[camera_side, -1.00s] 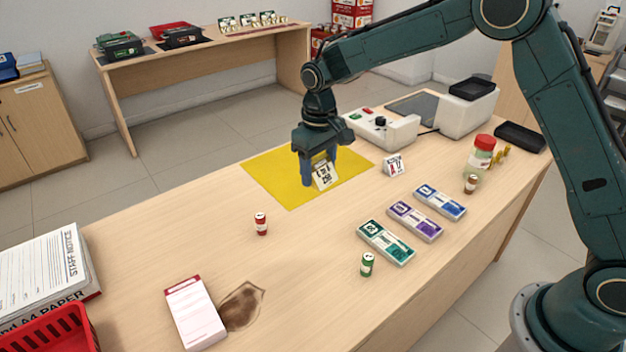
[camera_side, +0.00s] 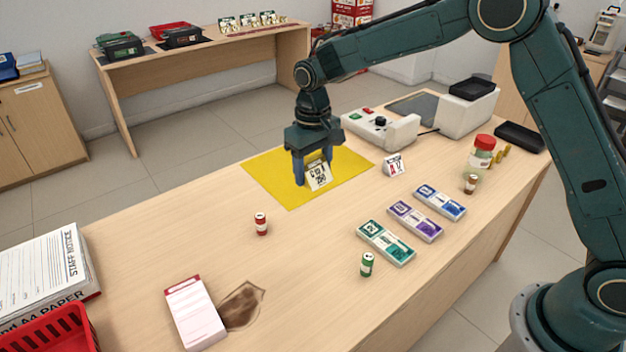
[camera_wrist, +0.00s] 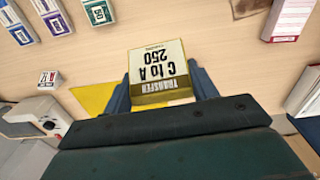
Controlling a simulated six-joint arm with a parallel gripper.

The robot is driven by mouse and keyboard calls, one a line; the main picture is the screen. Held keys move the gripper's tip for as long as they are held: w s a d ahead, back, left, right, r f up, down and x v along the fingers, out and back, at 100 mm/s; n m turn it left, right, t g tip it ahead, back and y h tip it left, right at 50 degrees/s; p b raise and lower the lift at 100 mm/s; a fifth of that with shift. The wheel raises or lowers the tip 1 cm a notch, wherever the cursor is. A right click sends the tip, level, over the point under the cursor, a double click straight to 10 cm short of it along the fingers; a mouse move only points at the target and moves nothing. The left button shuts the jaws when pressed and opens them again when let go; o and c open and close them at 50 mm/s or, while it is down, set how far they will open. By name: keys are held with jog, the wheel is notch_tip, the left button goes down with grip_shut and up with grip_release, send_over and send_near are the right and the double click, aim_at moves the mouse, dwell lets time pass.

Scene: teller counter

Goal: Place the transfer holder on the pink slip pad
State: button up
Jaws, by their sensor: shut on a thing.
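The transfer holder (camera_side: 319,177) is a small tent-shaped card; in the wrist view (camera_wrist: 157,66) it reads "TRANSFER C to A 250". My gripper (camera_side: 313,172) is shut on it, with one blue finger on each side. It is over the yellow mat (camera_side: 271,184); I cannot tell whether the holder's bottom touches the mat. The pink slip pad (camera_side: 196,314), white-pink with a red top band, lies at the front left of the counter. A pad with a red band at the wrist view's right (camera_wrist: 288,18) looks like the same pad.
A red roll (camera_side: 261,223) stands between the mat and the pad. Note bundles (camera_side: 386,242), a green roll (camera_side: 367,264) and another card holder (camera_side: 394,165) are to the right. A red basket (camera_side: 50,330) is at the front left.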

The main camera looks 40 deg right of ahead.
jog(key=s+a+r+m, duration=0.1)
jog(key=s+a+m, duration=0.1)
jog(key=a+m, duration=0.7)
jog(key=s+a+r+m, duration=0.2)
jog(key=a+m, duration=0.7)
jog(key=a, duration=1)
jog(key=shift+s+a+r+m, duration=0.15)
jog(key=shift+a+r+m, duration=0.15)
jog(key=shift+f, duration=0.1)
notch_tip(320, 180, down, 20)
jog(key=shift+r, duration=0.1)
dwell(0.4)
jog(key=o, duration=1)
notch_tip(320, 180, up, 12)
